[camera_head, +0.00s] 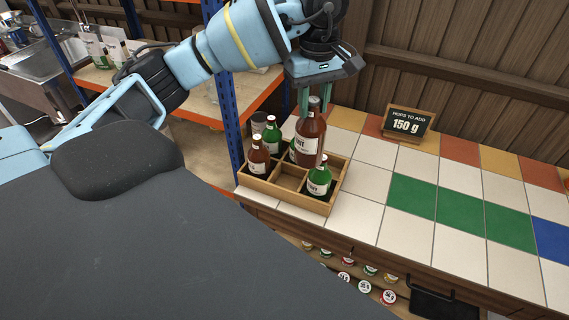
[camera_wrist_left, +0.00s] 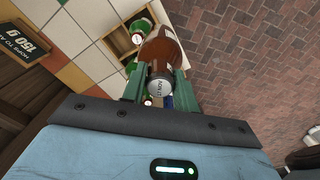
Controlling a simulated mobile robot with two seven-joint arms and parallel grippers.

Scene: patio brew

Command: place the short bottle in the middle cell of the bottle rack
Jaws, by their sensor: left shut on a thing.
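My left gripper (camera_head: 317,98) points down and is shut on the neck of a brown bottle (camera_head: 310,132) with a white label. The bottle is roughly upright over the wooden bottle rack (camera_head: 301,201). Its base overlaps the rack in the picture, and I cannot tell whether it touches. In the left wrist view the bottle's pale cap (camera_wrist_left: 160,87) sits between the fingers, with the brown body (camera_wrist_left: 161,51) beyond. The rack's middle is partly hidden by the held bottle; a front cell (camera_head: 290,181) looks empty. My right gripper is not in view.
The rack also holds a smaller brown bottle (camera_head: 258,157) at left, a green bottle (camera_head: 272,134) behind it, and a green bottle (camera_head: 319,178) at right. A chalkboard sign (camera_head: 407,123) stands behind. The tiled counter (camera_head: 400,240) to the right is clear. A blue post (camera_head: 225,90) stands left.

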